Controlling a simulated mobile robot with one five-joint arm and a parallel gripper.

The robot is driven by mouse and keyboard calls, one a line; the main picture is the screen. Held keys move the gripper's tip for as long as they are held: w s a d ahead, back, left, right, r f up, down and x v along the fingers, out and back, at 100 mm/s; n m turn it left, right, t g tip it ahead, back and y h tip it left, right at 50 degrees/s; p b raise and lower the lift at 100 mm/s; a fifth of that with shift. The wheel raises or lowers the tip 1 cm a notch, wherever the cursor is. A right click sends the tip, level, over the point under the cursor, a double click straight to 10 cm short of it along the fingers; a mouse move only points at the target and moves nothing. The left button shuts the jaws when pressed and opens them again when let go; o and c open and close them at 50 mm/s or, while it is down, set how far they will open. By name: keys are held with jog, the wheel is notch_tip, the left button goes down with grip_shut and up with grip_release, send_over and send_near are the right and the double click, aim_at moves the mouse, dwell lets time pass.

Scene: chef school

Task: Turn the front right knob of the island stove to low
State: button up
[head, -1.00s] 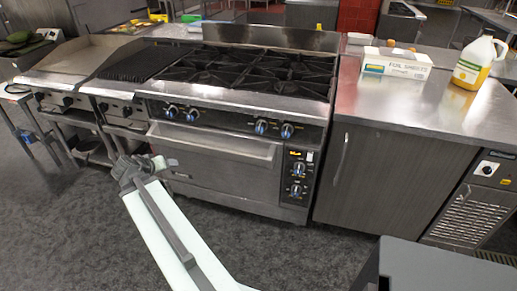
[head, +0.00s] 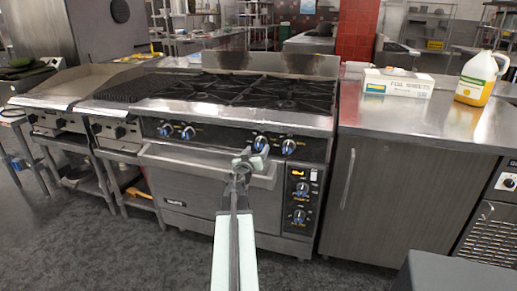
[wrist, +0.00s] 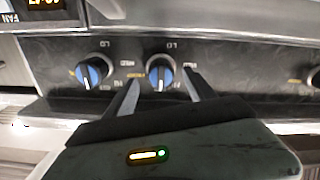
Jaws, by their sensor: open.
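The island stove (head: 235,125) stands ahead with a row of blue-faced knobs on its front panel. Its right pair is an inner knob (head: 260,143) and an outer knob (head: 289,147). My gripper (head: 250,160) is open and empty, in front of the inner one. The wrist view appears upside down. There, the inner knob (wrist: 160,73) shows between the two fingertips of my gripper (wrist: 161,80), its pointer line nearly upright. The outer knob (wrist: 90,73) is left of the fingers, its pointer tilted. Whether the fingers touch the inner knob cannot be told.
The oven handle bar (head: 205,163) runs below the knobs, close under my gripper. An oven control panel (head: 300,197) is at lower right. A steel counter (head: 420,120) with a foil box (head: 398,82) and a jug (head: 481,80) stands right. The floor in front is clear.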

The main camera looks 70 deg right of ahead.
aim_at(258, 147)
jog(key=d, duration=0.4)
jog(key=shift+w, duration=0.15)
jog(key=c, duration=1.2)
jog(key=shift+a, duration=0.2)
jog(key=shift+c, duration=0.8)
jog(key=shift+d, duration=0.1)
